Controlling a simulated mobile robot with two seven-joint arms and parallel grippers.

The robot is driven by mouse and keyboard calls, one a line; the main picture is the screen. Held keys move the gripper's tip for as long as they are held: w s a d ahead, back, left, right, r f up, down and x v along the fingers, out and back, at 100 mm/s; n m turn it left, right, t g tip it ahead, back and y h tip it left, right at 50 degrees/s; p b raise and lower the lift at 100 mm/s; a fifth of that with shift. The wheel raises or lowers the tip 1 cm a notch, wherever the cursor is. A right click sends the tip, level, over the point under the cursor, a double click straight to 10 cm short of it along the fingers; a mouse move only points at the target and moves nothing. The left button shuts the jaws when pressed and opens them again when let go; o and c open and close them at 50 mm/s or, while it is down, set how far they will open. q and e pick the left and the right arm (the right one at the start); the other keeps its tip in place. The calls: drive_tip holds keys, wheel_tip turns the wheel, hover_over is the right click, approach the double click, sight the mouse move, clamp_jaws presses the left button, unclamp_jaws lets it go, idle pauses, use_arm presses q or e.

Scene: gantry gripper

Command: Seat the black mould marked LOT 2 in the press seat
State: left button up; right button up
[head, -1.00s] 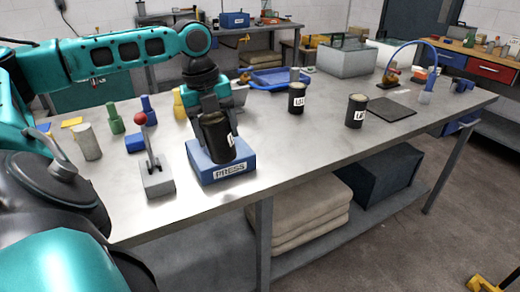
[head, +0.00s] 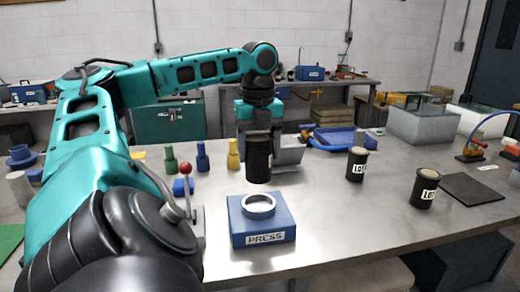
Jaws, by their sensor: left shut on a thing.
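My left gripper (head: 258,135) points down and is shut on a black cylindrical mould (head: 258,162). My right gripper is not in view.
A lever with a red knob (head: 186,169) stands left of the press. Several coloured pegs (head: 203,156) stand behind it. A grey bent plate (head: 289,155) and a blue tray (head: 340,139) lie behind. A dark mat (head: 471,189) lies right. The table (head: 335,215) right of the press is clear.

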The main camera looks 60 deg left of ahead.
sight(259, 170)
use_arm(q)
drive_tip(key=shift+r, duration=0.1)
drive_tip(key=shift+r, duration=0.1)
drive_tip(key=shift+f+b, duration=1.75)
drive_tip(key=shift+f, duration=1.25)
drive_tip(key=shift+p, duration=0.45)
drive_tip(key=shift+p, duration=0.85)
drive_tip(key=shift+f, duration=1.4)
drive_tip(key=o, duration=1.1)
